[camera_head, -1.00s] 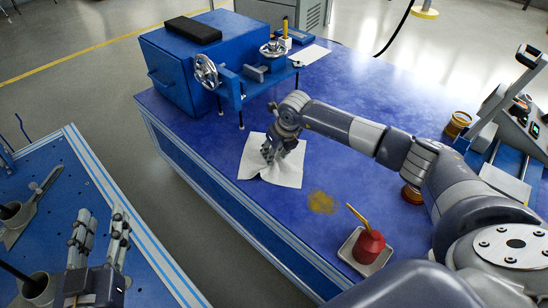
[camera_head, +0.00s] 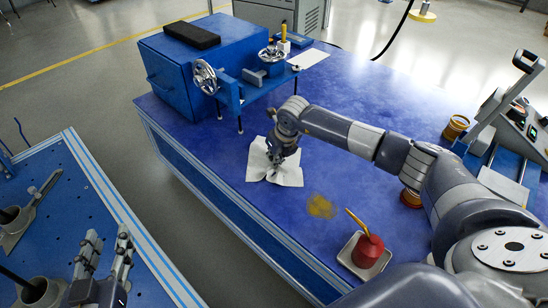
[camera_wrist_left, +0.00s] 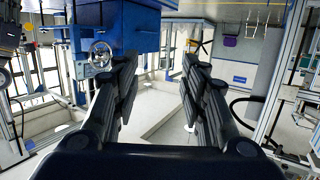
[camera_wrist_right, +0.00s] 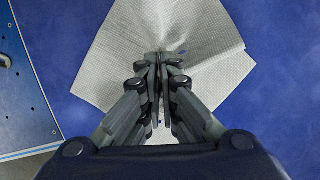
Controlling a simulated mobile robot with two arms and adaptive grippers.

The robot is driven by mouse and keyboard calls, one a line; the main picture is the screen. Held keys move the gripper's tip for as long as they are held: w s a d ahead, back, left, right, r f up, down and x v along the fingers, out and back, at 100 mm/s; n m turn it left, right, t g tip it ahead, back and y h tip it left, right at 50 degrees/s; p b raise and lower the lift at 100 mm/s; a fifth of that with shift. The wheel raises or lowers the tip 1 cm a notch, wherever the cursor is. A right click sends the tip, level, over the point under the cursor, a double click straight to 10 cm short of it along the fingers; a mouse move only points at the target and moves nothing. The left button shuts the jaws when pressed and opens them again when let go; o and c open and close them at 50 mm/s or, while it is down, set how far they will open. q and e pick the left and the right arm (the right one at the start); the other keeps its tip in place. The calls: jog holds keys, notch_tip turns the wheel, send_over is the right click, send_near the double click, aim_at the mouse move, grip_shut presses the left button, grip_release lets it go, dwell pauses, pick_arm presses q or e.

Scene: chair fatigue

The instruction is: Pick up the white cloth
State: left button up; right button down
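The white cloth (camera_head: 287,174) lies on the blue table, creased and bunched under my right gripper (camera_head: 274,158). In the right wrist view the cloth (camera_wrist_right: 130,35) is a textured white sheet, pinched into folds at the fingertips. The fingers of my right gripper (camera_wrist_right: 160,65) are closed together on it. Most of the cloth spreads out around the fingers; the pinched part is hidden between them. My left gripper (camera_head: 108,250) is open and empty, over the left bench, away from the cloth. It also shows open in the left wrist view (camera_wrist_left: 158,75).
A blue machine with handwheels (camera_head: 232,85) stands behind the cloth. A yellow stain (camera_head: 321,206) is on the table in front. A red oil can (camera_head: 367,250) sits in a tray (camera_head: 347,259) nearer me. The left bench (camera_head: 75,190) stands across a gap.

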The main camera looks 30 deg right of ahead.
notch_tip(320, 180, up, 3)
jog(key=shift+w+f+p, duration=0.1)
jog(key=shift+p, duration=0.75)
jog(key=shift+r+p, duration=0.65)
jog(key=shift+r, duration=0.3)
jog(key=shift+r+p, duration=0.5)
jog(key=shift+r, duration=0.2)
pick_arm(q)
jog(key=s+a+f+g+y+p, duration=0.1)
jog(key=s+a+f+g+y, duration=0.15)
jog(key=s+f+g, duration=0.5)
jog(key=s+a+f+g+y+p, duration=0.15)
jog(key=s+a+f+g, duration=0.25)
jog(key=s, duration=0.6)
jog(key=p+x, duration=0.1)
jog(key=x, duration=0.5)
jog(key=shift+d+f+n+g+h, duration=0.3)
jog(key=shift+d+g, duration=0.05)
jog(key=shift+d, duration=0.05)
pick_arm(e)
notch_tip(320, 180, up, 6)
jog(key=shift+f, duration=0.2)
pick_arm(q)
jog(key=shift+f+p, duration=0.1)
jog(key=shift+p, duration=0.25)
